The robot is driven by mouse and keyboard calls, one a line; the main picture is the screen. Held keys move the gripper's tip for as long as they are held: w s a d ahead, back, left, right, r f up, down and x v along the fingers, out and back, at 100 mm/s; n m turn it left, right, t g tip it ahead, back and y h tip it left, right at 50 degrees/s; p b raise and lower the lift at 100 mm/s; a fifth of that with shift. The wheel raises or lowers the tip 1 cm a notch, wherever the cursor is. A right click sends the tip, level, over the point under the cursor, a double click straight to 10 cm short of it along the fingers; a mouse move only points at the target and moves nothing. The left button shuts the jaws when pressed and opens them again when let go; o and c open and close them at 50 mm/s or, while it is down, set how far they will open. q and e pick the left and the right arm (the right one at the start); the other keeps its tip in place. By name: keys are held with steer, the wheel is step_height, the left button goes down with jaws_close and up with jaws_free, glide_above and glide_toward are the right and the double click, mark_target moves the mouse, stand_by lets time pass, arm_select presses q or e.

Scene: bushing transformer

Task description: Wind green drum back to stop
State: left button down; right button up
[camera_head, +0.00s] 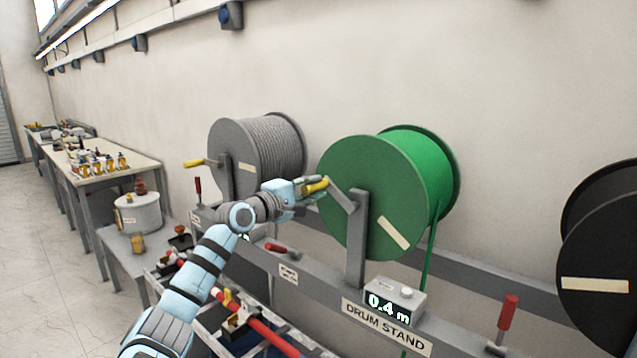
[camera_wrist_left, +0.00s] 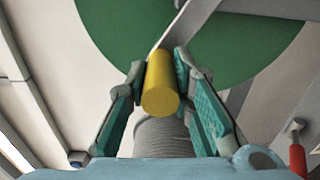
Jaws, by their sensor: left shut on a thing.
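The green drum (camera_head: 362,190) sits on the drum stand (camera_head: 452,322) with green cable wound on it; a strand hangs down its right side. A grey crank arm runs from its hub up and left to a yellow handle (camera_head: 314,187). My left gripper (camera_head: 312,188) is shut on the yellow handle, which also shows between the fingers in the left wrist view (camera_wrist_left: 161,84). The green flange fills the top of that view. A display box (camera_head: 394,302) on the stand reads 0.4 m. My right gripper is not in view.
A grey drum (camera_head: 262,160) with its own yellow crank handle stands to the left. A black drum (camera_head: 603,262) is at the right edge. Red-handled levers (camera_head: 508,312) rise from the stand. Workbenches (camera_head: 135,165) line the wall at the far left.

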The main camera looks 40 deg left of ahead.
arm_select(q)
steer(key=shift+a+f+n, duration=0.35)
steer(key=shift+f+n, duration=0.55)
steer(key=shift+n, duration=0.15)
steer(key=shift+a+f+n, duration=0.3)
steer(key=shift+f+n, duration=0.6)
steer(key=shift+n, duration=0.15)
steer(key=c, duration=1.4)
jaws_free()
steer(key=shift+r, duration=0.1)
